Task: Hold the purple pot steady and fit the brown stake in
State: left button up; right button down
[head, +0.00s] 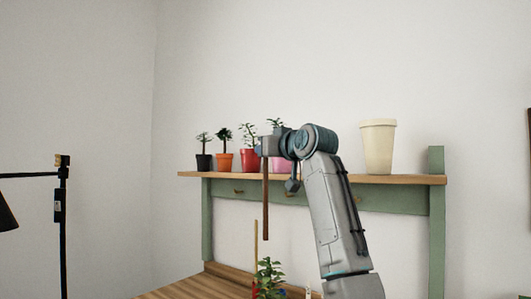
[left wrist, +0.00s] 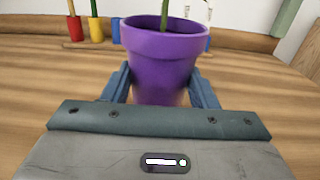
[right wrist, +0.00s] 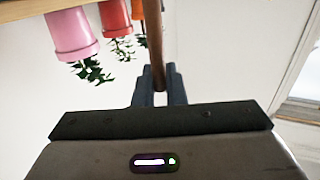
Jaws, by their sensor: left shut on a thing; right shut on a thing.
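The purple pot (left wrist: 163,50) stands upright on the wood table in the left wrist view, with a green stem rising from it. My left gripper (left wrist: 162,92) is shut around it, one finger on each side. In the head view a leafy plant (head: 268,278) shows at the bottom edge; any pot under it is out of frame. My right gripper (head: 267,147) is shut on the upper end of the brown stake (head: 266,205), which hangs about vertical with its lower tip above the leaves. The right wrist view also shows the stake (right wrist: 154,45) between the fingers.
A shelf (head: 410,180) behind my right arm carries several small potted plants, including an orange pot (head: 224,161), and a cream pot (head: 378,147). Red (left wrist: 75,28) and yellow (left wrist: 96,30) pots stand at the table's back. A lamp (head: 62,215) is at left.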

jog(key=shift+r, duration=3.5)
